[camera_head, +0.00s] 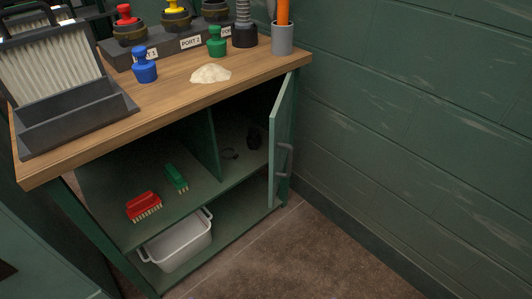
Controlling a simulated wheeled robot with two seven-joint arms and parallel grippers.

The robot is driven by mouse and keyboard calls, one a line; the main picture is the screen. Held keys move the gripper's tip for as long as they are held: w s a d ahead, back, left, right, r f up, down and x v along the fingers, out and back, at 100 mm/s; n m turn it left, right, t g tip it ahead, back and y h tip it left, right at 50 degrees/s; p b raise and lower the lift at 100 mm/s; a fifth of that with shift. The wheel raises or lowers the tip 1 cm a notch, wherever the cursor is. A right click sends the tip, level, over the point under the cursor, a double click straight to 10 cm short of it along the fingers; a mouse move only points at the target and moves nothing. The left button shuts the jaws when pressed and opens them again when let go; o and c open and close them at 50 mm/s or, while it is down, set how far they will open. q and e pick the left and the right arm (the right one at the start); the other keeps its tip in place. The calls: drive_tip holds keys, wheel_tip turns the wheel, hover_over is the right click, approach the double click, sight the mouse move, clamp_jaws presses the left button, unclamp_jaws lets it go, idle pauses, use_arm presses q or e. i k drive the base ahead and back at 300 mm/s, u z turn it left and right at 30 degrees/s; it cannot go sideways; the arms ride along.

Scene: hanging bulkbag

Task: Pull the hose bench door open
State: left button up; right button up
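The hose bench (175,97) has a wooden top and a green cabinet body, standing against the green wall. Its door (281,140) is a green panel hinged at the right end of the bench. The door stands open, swung outward, and is seen nearly edge-on. A grey handle (286,160) is on the door's right-hand face. The compartment behind the door is exposed, with a small dark object (254,138) and a thin dark loop (230,154) on its shelf. Neither of my grippers shows in the head view.
A red brush (144,205) and green brush (176,178) lie on the shelf, above a white bin (180,245). The top carries a pale powder heap (211,74), blue cap (144,68), green cap (217,43), grey cup (282,40) and filter unit (70,90). Floor right of the door is clear.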

sight(280, 117)
drive_tip(key=u, duration=0.05)
drive_tip(key=i, duration=1)
drive_tip(key=z, duration=0.5)
